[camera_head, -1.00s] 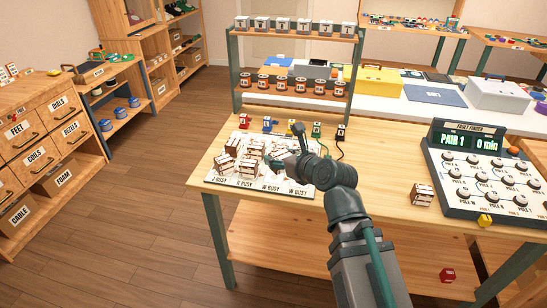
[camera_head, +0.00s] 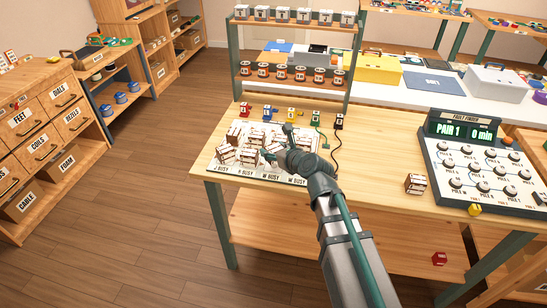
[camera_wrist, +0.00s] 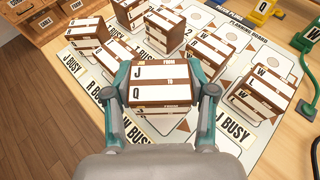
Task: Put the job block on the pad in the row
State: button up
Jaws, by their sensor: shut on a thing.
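My gripper (camera_wrist: 165,90) is shut on a brown-and-white job block (camera_wrist: 160,85) in the wrist view. Its top face reads J above Q. In the head view my gripper (camera_head: 274,154) is over the planning board (camera_wrist: 268,52), and the arm hides part of it. The board lies at the table's left front. Several similar blocks, such as one at the right (camera_wrist: 262,92), stand on it around the held block. Labels such as J BUSY (camera_wrist: 232,130) run along the near edge. Which pad lies under the held block is hidden.
Coloured plugs, including a blue one (camera_head: 267,114), stand behind the board, some with cables. A loose block (camera_head: 415,184) and the grey console (camera_head: 470,165) reading PAIR 1 are to the right. A rack (camera_head: 240,65) rises behind. Bare tabletop (camera_head: 375,160) lies right of my arm.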

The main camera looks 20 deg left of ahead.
jog(key=shift+w+a+f, duration=0.1)
jog(key=shift+w+f, duration=0.05)
jog(key=shift+f, duration=1.45)
jog(key=shift+f, duration=0.25)
jog(key=o, duration=1.2)
jog(key=shift+r, duration=0.15)
jog(key=shift+r, duration=0.15)
jog(key=v, duration=0.6)
jog(key=shift+f+b, duration=0.2)
jog(key=shift+b, duration=1.9)
jog(key=b, duration=0.4)
jog(key=shift+s+d+r, duration=0.3)
jog(key=shift+d, duration=0.1)
